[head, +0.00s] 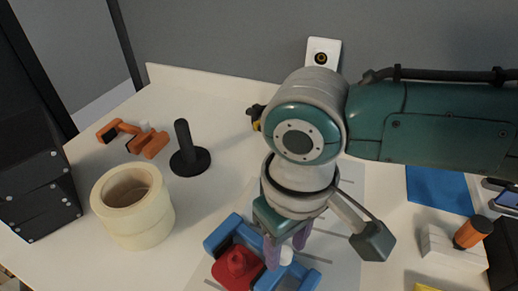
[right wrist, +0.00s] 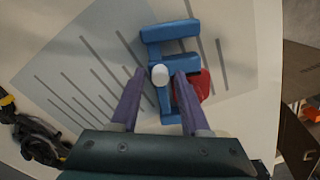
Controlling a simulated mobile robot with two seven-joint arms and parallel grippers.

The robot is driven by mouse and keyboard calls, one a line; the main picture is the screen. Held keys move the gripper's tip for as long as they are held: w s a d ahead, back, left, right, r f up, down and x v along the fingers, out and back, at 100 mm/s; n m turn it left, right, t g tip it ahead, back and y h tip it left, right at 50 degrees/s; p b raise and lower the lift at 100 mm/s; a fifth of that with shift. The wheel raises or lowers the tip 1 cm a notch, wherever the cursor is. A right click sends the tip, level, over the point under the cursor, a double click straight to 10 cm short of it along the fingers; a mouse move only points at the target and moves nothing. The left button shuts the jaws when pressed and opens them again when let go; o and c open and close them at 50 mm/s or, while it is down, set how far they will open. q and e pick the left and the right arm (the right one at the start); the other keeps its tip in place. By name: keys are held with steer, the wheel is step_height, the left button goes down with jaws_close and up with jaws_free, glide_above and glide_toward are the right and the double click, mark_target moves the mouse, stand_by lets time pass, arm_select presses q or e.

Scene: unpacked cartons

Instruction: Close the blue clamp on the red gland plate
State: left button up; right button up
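The blue clamp (head: 222,235) lies on the pale sheet at the front middle of the table, and shows at the upper middle of the right wrist view (right wrist: 170,32). The red gland plate (head: 236,268) sits beside and partly between its blue parts; in the right wrist view (right wrist: 204,84) it is partly hidden by a finger and the clamp. A white knob (right wrist: 160,75) shows at the clamp. My right gripper (head: 286,250) is open, its purple fingers (right wrist: 159,77) on either side of the white knob; contact cannot be told. My left gripper is not in view.
A roll of cream tape (head: 132,222), a black stand (head: 190,158) and orange clamps (head: 118,131) stand to the left. Dark boxes (head: 38,190) are at the far left. A white block (head: 450,250) with an orange cylinder (head: 472,233) is at the right, near a blue sheet (head: 438,190).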

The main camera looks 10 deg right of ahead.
mark_target(286, 252)
steer(key=shift+o, duration=0.6)
steer(key=shift+r, duration=0.1)
steer(key=shift+r, duration=0.35)
step_height(286, 252, up, 9)
steer(key=p, duration=0.3)
